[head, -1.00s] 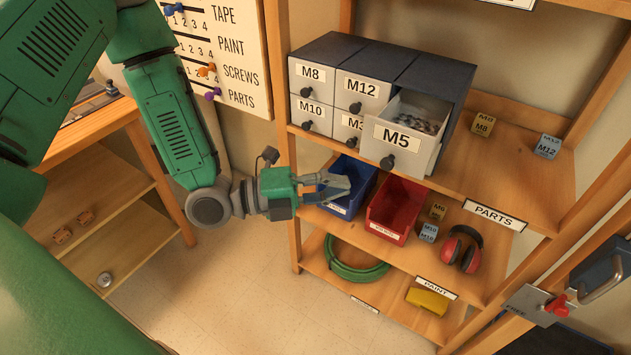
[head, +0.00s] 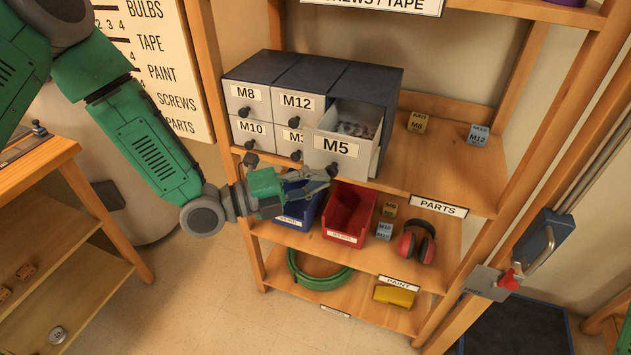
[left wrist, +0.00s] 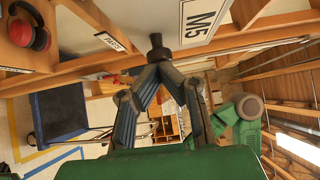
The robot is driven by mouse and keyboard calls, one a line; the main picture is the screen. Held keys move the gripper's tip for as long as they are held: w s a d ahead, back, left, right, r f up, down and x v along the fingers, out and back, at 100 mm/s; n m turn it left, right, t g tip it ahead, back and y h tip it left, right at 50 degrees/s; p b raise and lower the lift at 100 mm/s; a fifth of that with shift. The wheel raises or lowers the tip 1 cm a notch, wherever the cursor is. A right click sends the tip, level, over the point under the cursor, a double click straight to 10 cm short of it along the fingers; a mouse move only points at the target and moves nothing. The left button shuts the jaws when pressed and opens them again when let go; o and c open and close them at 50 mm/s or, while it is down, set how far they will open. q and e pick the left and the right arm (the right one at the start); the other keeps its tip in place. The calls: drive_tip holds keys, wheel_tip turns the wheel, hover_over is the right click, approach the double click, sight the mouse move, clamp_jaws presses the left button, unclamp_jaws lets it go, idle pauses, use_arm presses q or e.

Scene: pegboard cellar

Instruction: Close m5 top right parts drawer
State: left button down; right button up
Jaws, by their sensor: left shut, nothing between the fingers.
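The M5 drawer (head: 336,148) is at the top right of a grey parts cabinet (head: 250,69). It is pulled out and small metal parts show inside it. Its dark knob (head: 332,170) is on the lower front. My left gripper (head: 330,176) is shut and empty, with its fingertips at or just below the knob; I cannot tell if they touch. In the left wrist view the fingertips (left wrist: 160,68) meet right beneath the dark knob (left wrist: 157,43), and the M5 label (left wrist: 201,20) is above right. My right gripper is not in view.
Below the drawer, a blue bin (head: 299,206) and a red bin (head: 348,212) stand on the lower shelf, with red earmuffs (head: 418,242) to the right. The M8, M12 and M10 drawers beside M5 are shut. The upper shelf (head: 440,165) is mostly bare right of the cabinet.

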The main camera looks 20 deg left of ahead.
use_arm(q)
drive_tip(key=w+b, duration=0.2)
drive_tip(key=w, duration=0.2)
drive_tip(key=w+b, duration=0.2)
drive_tip(key=w, duration=0.2)
drive_tip(key=w+b, duration=0.2)
drive_tip(key=w, duration=0.3)
drive_tip(key=shift+d+f, duration=0.25)
drive_tip(key=shift+w+r, duration=0.15)
drive_tip(key=shift+w, duration=0.05)
drive_tip(key=shift+w+a+r, duration=0.1)
drive_tip(key=shift+a+r, duration=0.05)
drive_tip(key=shift+r, duration=0.15)
